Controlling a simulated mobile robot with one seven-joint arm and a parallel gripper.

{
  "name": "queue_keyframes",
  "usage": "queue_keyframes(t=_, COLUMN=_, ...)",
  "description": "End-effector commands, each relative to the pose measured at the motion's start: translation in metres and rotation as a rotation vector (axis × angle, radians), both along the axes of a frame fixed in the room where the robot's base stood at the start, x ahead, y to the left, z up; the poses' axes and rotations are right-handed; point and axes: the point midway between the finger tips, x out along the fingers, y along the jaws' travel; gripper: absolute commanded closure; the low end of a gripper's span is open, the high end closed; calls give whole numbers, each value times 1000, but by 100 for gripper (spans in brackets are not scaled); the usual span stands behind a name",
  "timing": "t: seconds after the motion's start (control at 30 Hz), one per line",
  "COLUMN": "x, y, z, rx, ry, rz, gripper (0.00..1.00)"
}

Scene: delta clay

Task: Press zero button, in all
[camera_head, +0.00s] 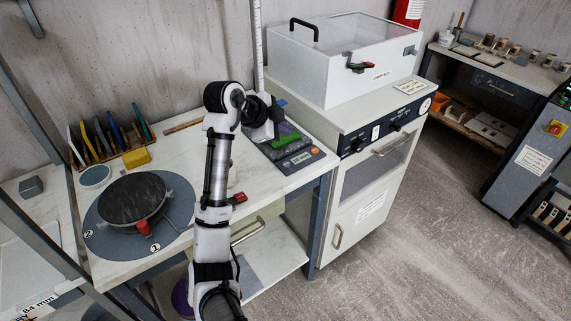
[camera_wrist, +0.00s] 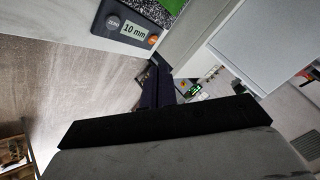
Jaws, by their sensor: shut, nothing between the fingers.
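A dark gauge unit (camera_head: 290,160) sits at the right end of the worktable. A round dark button (camera_wrist: 112,22) with small lettering, too blurred to read surely, is at one end of the display. An orange button (camera_wrist: 152,40) is at the other end. A green piece (camera_head: 286,136) lies on the grey plate of the unit. My gripper (camera_head: 274,122) is shut and empty, above the unit's left side; its dark fingers (camera_wrist: 157,86) appear apart from the buttons in the wrist view.
A white lidded cabinet (camera_head: 340,65) stands right of the table. A round dark turntable (camera_head: 132,198) with a red knob is at the left, near a rack of coloured tools (camera_head: 105,140). A red-handled item (camera_head: 238,198) is at the table's front edge. Open floor lies at right.

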Motion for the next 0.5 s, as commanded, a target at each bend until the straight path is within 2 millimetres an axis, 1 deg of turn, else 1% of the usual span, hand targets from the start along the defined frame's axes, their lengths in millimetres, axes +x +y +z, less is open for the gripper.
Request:
queue_keyframes(t=0.27, x=0, y=0, z=-1, rx=-2, ry=-1, rz=3, gripper=100)
queue_keyframes(t=0.37, x=0, y=0, z=-5, rx=-2, ry=-2, rz=3, gripper=100)
queue_keyframes(t=0.5, x=0, y=0, z=-17, rx=-3, ry=-3, rz=4, gripper=100)
